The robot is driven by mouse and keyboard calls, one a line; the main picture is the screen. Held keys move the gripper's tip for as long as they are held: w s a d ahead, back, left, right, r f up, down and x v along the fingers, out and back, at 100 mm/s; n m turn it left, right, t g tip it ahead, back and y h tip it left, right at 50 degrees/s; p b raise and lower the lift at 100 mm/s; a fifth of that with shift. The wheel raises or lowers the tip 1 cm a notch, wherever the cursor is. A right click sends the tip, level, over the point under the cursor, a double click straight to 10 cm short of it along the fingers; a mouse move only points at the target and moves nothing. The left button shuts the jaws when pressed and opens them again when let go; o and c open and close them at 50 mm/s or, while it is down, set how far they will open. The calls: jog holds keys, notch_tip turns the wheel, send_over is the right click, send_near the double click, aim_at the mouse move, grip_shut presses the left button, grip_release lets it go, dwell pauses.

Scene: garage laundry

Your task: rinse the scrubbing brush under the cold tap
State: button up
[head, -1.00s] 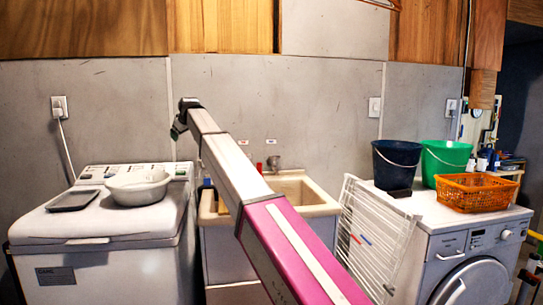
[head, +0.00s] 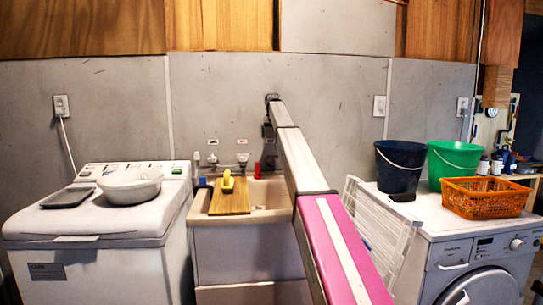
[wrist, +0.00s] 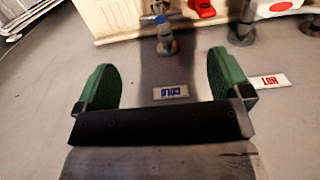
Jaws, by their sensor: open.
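The yellow scrubbing brush (head: 228,182) lies on a wooden board (head: 230,202) across the left part of the sink (head: 272,190). In the wrist view, which looks upside down, my gripper (wrist: 163,60) is open and empty, with green pads. Beyond its fingers is a blue-marked tap (wrist: 165,38), with a small blue label (wrist: 171,91) on the wall by it. My arm hides this tap in the head view. A middle tap (wrist: 243,30) and a red-marked tap (wrist: 312,27) stand beside it, with a red HOT label (wrist: 268,83).
A red object (head: 257,170) stands at the sink's back. Left is a white washer with a bowl (head: 130,184) and a dark tray (head: 68,198). Right are a white drying rack (head: 378,225), a dark bucket (head: 399,165), a green bucket (head: 453,162) and an orange basket (head: 485,196).

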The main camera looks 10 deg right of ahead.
aim_at(273, 156)
notch_tip(273, 156, down, 11)
jog(key=shift+r, duration=0.15)
dwell(0.4)
jog(key=c, duration=0.9)
